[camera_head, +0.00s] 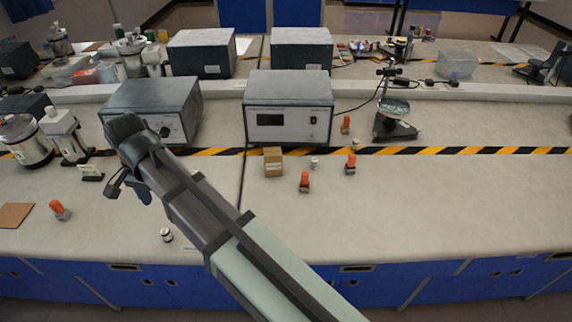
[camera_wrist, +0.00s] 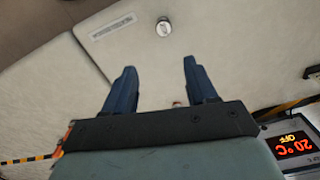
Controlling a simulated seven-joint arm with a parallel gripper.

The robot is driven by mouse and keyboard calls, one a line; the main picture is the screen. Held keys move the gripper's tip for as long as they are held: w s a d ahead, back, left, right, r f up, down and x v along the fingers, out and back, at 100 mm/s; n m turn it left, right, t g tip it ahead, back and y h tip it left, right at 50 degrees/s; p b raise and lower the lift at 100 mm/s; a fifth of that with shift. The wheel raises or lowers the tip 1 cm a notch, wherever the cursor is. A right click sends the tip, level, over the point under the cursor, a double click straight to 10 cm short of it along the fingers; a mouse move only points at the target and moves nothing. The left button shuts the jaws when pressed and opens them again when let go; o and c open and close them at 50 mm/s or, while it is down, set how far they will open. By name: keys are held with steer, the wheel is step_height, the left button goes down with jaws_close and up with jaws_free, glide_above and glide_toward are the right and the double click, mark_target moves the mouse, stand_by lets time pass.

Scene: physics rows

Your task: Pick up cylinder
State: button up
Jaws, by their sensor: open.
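A small white-and-dark cylinder (camera_head: 166,235) stands on the bench near its front edge, to the right of and nearer than my gripper (camera_head: 129,189). In the wrist view, a small round light-topped cylinder (camera_wrist: 163,27) shows beyond the gap between my two blue fingers (camera_wrist: 160,65). The fingers are apart with nothing between their tips. My gripper is above the bench and does not touch the cylinder. Two other small whitish cylinders, one (camera_head: 315,163) near the cardboard box and one (camera_head: 355,144) by the striped tape, stand farther right.
A cardboard box (camera_head: 273,162) sits before a grey instrument (camera_head: 288,108). A lit display (camera_wrist: 292,147) shows in the wrist view. The bench's right front (camera_head: 460,200) is clear.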

steer(key=w+d+m, duration=0.4)
steer(key=w+d, duration=1.1)
steer(key=d, duration=0.3)
steer(key=m, duration=0.1)
glide_above(315, 159)
steer(key=f, duration=0.7)
steer(key=shift+s+d, duration=0.15)
steer(key=shift+s, duration=0.1)
steer(key=shift+w+a+f, duration=0.1)
steer(key=shift+f, duration=1.25)
steer(key=shift+w+a+f, duration=0.1)
steer(key=shift+f, duration=1.2)
jaws_close()
